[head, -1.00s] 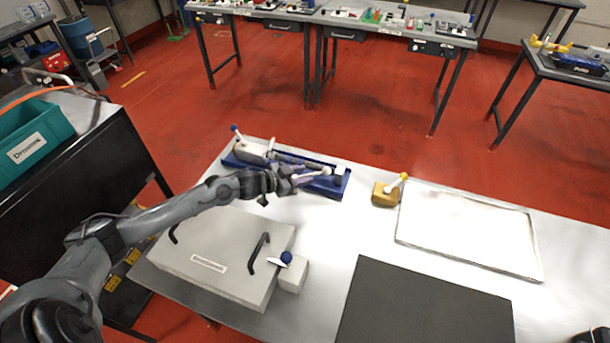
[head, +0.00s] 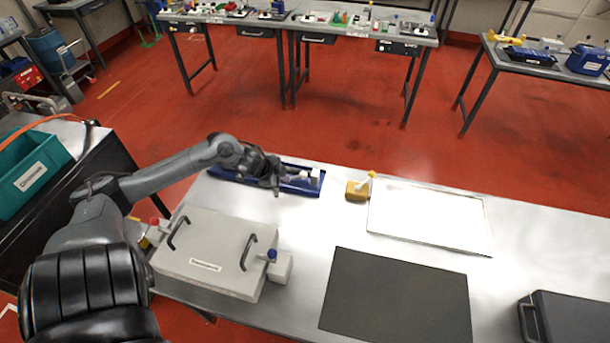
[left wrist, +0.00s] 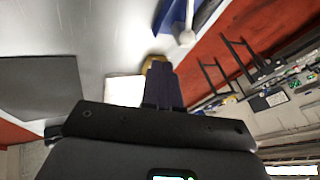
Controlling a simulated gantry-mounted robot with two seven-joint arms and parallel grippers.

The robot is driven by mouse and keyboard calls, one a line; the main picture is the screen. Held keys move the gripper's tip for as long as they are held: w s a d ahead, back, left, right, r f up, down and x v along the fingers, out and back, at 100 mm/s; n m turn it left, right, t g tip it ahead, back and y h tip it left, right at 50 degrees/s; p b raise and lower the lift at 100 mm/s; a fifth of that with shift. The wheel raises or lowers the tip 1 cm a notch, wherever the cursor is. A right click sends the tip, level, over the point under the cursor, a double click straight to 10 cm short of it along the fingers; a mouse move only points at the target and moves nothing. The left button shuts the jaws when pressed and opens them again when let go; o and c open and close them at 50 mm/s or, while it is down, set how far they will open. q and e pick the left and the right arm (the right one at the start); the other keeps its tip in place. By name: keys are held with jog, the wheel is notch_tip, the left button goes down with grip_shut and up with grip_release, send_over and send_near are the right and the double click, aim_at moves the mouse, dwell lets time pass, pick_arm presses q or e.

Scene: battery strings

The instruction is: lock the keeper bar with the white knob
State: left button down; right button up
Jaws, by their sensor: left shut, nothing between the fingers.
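The blue fixture (head: 313,187) lies at the back left of the table. Its left part is hidden behind my left arm. A white block (head: 315,174) stands at its right end. In the left wrist view, a white round knob (left wrist: 187,38) on a pale stem shows in front of the blue fixture (left wrist: 205,12). I cannot make out a keeper bar clearly. My left gripper (head: 275,190) points down at the fixture's front side, shut and empty. Its dark fingers (left wrist: 165,82) are together and apart from the white knob in the wrist view. My right gripper is not in view.
A grey box (head: 205,250) with two black handles, a red knob and a blue knob stands in front. A yellow block (head: 356,193) with a pale lever, a shallow tray (head: 430,252), a dark mat (head: 395,300) and a black case (head: 575,320) lie to the right.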

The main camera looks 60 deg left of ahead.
aim_at(301, 175)
pick_arm(q)
jog(key=w+a+f+b, duration=0.3)
jog(key=w+f, duration=0.4)
jog(key=f, duration=0.1)
jog(key=shift+w+a+f, duration=0.3)
jog(key=shift+w+f, duration=0.1)
dwell(0.5)
jog(key=n+p, duration=0.1)
jog(key=w+a+n+y+p, duration=0.1)
jog(key=shift+w+a+r+n+p, duration=0.1)
jog(key=shift+a+r+n+p, duration=0.2)
jog(key=shift+p, duration=0.1)
jog(key=a+n+g+y+p, duration=0.1)
jog(key=n, duration=0.1)
jog(key=a+n+g+y+p, duration=0.1)
jog(key=a+n, duration=0.1)
jog(key=a+n+g+y+p, duration=0.1)
jog(key=a+n, duration=0.1)
jog(key=n, duration=0.1)
jog(key=shift+w+a+f+y, duration=0.2)
jog(key=shift+w+f+y, duration=0.1)
jog(key=shift+f+y, duration=0.1)
